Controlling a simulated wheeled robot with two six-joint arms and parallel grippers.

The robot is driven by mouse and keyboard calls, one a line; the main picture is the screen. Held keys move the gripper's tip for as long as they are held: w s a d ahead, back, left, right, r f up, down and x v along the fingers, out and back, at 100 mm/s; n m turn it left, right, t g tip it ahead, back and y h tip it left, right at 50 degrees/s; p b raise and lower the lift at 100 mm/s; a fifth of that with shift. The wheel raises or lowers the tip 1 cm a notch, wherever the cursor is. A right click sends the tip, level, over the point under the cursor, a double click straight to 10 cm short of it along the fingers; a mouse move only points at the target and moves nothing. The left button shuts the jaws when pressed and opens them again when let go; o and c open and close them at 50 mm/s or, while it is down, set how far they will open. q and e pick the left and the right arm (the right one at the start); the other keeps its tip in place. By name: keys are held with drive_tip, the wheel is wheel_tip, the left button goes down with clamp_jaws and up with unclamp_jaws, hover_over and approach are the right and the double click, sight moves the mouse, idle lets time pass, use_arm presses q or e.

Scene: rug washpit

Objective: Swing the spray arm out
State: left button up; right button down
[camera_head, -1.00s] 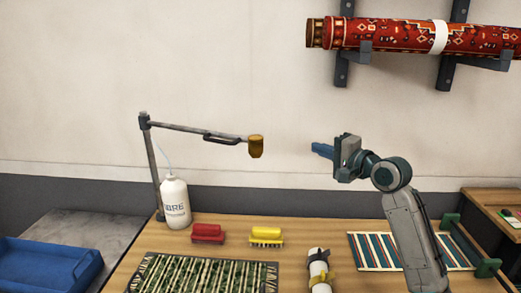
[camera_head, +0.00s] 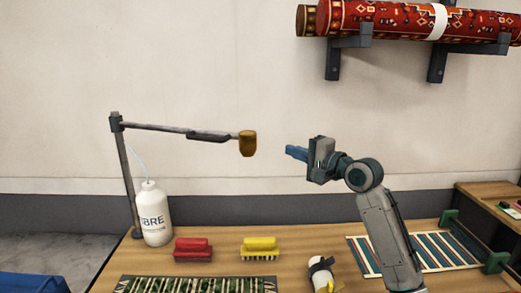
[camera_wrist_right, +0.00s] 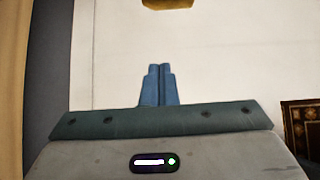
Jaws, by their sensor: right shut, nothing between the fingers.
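The spray arm (camera_head: 170,129) is a thin grey bar reaching right from the top of an upright post (camera_head: 126,175). A dark handle (camera_head: 209,137) sits along the bar, and a brown-yellow spray head (camera_head: 247,144) hangs at its free end. My right gripper (camera_head: 291,152) has blue fingers and points left toward the spray head, with a gap between them in the picture. Its fingers are together and empty. In the right wrist view the closed fingers (camera_wrist_right: 158,84) point at the pale wall, and part of the spray head (camera_wrist_right: 167,3) shows at the top edge. My left gripper is not in view.
On the table stand a white bottle (camera_head: 154,220), a red brush (camera_head: 193,250) and a yellow brush (camera_head: 259,248). Rugs lie in front (camera_head: 200,284) and at right (camera_head: 440,250). A rolled rug (camera_head: 400,20) rests on wall brackets.

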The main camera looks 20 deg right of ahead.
drive_tip(key=w+a+p, duration=0.6)
drive_tip(key=a, duration=0.1)
drive_tip(key=shift+a, duration=0.25)
idle(0.3)
drive_tip(key=shift+w+f, duration=0.1)
drive_tip(key=shift+f, duration=0.05)
